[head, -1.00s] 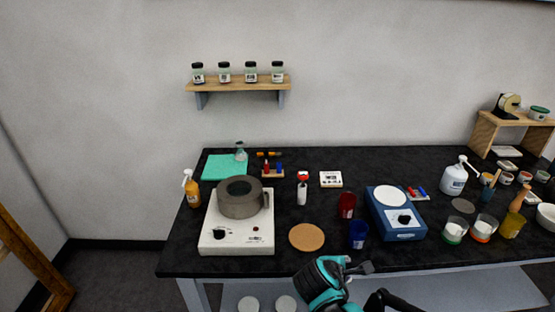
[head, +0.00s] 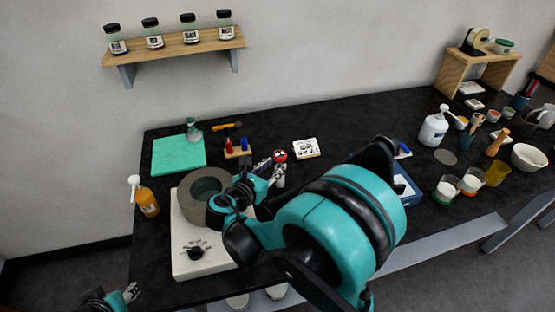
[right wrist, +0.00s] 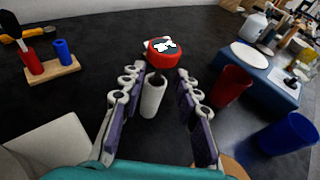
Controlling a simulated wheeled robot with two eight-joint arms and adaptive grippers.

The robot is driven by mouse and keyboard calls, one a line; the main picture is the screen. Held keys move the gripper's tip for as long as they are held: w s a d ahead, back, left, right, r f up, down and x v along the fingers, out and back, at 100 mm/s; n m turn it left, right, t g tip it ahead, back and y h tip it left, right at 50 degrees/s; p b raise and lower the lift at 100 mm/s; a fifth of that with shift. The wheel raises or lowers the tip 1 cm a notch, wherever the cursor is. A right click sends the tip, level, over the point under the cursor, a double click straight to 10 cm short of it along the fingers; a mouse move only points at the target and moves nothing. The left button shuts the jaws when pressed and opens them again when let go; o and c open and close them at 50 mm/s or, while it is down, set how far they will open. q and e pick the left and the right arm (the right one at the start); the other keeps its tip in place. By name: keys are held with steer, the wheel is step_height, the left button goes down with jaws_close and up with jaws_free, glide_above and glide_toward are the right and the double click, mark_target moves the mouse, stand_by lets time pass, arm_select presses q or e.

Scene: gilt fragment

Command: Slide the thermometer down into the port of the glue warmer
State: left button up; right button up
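The thermometer (head: 280,155) has a round red head with a white face. It stands upright in a white cylindrical holder (right wrist: 153,96). In the right wrist view the red head (right wrist: 164,56) shows above the holder. My right gripper (head: 271,171) is open and empty, its fingers pointing at the holder from either side of it in the picture; I cannot tell how close they are. The glue warmer (head: 188,262), a white box with a dial and a grey round pot, stands to the left; its port cannot be made out. My left gripper (head: 132,292) shows small at the lower left.
A blue device (right wrist: 262,77), a red cup (right wrist: 232,86) and a blue cup (right wrist: 287,133) stand right of the holder. A wooden block with red and blue pieces (head: 238,152) is behind, near a green mat (head: 178,155). An orange pump bottle (head: 145,198) stands left of the warmer.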

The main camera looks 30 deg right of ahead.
mark_target(280, 161)
arm_select(q)
steer(key=shift+w+f+b, duration=0.1)
steer(key=shift+f+b, duration=0.5)
steer(key=shift+f, duration=0.1)
arm_select(e)
steer(key=x, duration=0.4)
steer(key=shift+w+d+f, duration=0.1)
steer(key=shift+w+d, duration=0.1)
jaws_close()
arm_select(q)
steer(key=shift+r, duration=0.1)
